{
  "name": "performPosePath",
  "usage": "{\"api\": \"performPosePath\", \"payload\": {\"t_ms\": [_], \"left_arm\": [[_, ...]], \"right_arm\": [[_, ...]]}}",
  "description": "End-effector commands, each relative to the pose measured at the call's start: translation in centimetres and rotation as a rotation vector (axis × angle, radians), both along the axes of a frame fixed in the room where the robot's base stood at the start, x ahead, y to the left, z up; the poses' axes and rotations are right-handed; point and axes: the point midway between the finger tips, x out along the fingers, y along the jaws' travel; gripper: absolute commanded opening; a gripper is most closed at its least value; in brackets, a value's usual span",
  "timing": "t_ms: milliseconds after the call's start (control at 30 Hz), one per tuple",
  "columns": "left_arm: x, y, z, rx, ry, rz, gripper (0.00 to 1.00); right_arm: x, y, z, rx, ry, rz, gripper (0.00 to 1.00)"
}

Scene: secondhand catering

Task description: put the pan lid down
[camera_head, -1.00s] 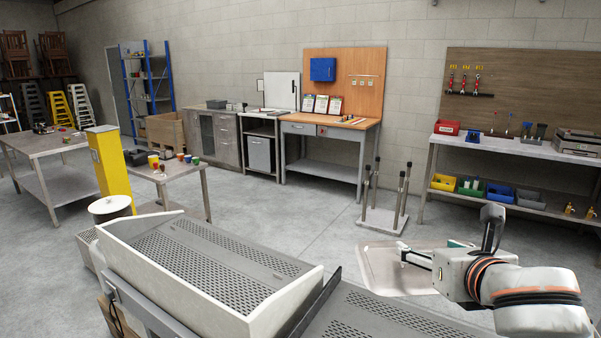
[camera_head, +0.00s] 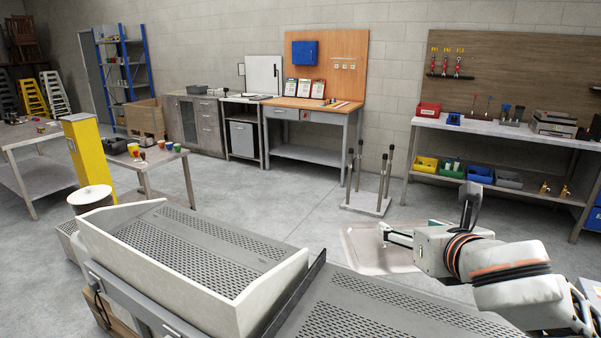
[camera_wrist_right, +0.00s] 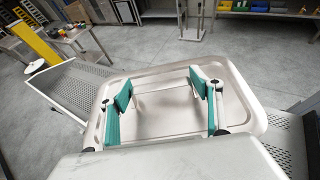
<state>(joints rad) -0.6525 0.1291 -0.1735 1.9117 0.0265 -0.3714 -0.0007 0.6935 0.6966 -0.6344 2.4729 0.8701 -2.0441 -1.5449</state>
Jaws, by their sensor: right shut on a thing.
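The pan lid (camera_head: 362,260) is a shallow, shiny, rounded rectangular metal plate. In the head view it is at lower right, beyond the perforated grey surface and seen against the floor. My right gripper (camera_head: 385,232) is over the lid and shut on it. In the right wrist view the lid (camera_wrist_right: 240,100) fills the middle, and the green-padded fingers of the right gripper (camera_wrist_right: 163,92) stand apart at its centre, around what looks like its handle. The grip itself is partly hidden. I cannot see anything directly under the lid. My left gripper is not in view.
A cream tray (camera_head: 150,274) with a perforated floor stands at front left beside a perforated grey surface (camera_head: 375,318). A stand with upright posts (camera_head: 366,204) is on the floor behind the lid. A shelved workbench (camera_head: 480,128) is at back right. Open floor lies between.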

Motion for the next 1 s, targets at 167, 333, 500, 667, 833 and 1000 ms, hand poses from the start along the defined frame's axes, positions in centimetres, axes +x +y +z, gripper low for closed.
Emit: {"api": "performPosePath", "payload": {"t_ms": [167,333,500,667,833,1000], "left_arm": [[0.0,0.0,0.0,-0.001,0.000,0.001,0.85],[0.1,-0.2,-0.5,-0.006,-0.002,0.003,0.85],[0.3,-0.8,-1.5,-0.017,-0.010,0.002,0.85],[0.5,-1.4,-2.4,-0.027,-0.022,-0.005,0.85],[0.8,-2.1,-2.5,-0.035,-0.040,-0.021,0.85],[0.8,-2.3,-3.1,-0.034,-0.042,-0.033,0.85]], "right_arm": [[0.0,-0.1,0.1,-0.002,-0.003,-0.001,0.36],[1.0,-0.9,-1.5,0.000,0.002,-0.043,0.36],[3.5,-4.3,-6.5,-0.001,0.009,-0.178,0.36],[5.2,-8.9,-12.9,-0.005,0.012,-0.331,0.36],[5.3,-13.1,-19.0,-0.006,0.009,-0.454,0.36],[4.8,-15.7,-22.8,-0.007,0.004,-0.523,0.36]]}}
